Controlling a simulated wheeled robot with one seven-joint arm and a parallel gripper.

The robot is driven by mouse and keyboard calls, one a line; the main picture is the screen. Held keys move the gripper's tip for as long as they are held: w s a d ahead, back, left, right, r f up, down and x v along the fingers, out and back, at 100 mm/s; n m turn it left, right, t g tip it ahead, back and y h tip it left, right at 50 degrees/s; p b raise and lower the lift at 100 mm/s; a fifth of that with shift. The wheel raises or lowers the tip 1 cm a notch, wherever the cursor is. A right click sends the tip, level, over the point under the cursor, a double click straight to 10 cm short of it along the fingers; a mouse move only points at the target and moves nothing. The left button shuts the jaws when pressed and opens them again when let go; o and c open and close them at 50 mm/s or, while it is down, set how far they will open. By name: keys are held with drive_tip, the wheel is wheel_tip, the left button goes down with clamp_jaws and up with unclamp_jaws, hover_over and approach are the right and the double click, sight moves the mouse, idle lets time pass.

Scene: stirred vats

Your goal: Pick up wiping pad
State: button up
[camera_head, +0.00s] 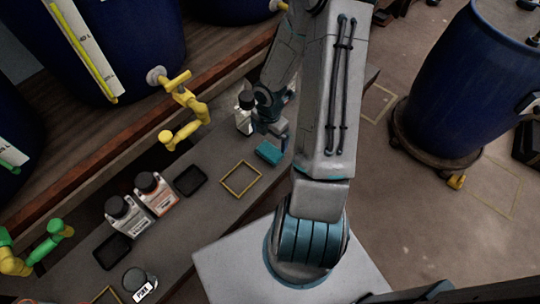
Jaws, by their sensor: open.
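A small teal block, which looks like the wiping pad (268,153), lies on the grey bench beyond the yellow-outlined square. My gripper (273,136) is just above and behind it in the picture, pointing down, with its jaws open. The fingers are small and dark here, and I cannot tell whether they touch the pad. Nothing shows between them. My forearm and upper arm fill the middle of the view.
A white bottle with a black cap (243,115) stands close left of my gripper. Two capped bottles (153,193), black trays (190,180) and a round labelled jar (136,281) are on the bench. Yellow taps (182,95) jut from blue vats (125,40). Another vat (452,85) stands right.

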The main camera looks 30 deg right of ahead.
sight(270, 151)
wheel_tip(270, 151, down, 9)
drive_tip(key=b, duration=0.3)
drive_tip(key=shift+r+b, duration=0.15)
drive_tip(key=shift+b, duration=0.15)
drive_tip(key=shift+r, duration=0.1)
drive_tip(key=c, duration=0.9)
drive_tip(key=shift+o, duration=0.2)
wheel_tip(270, 151, up, 10)
drive_tip(key=p, duration=0.4)
drive_tip(key=shift+p, duration=0.35)
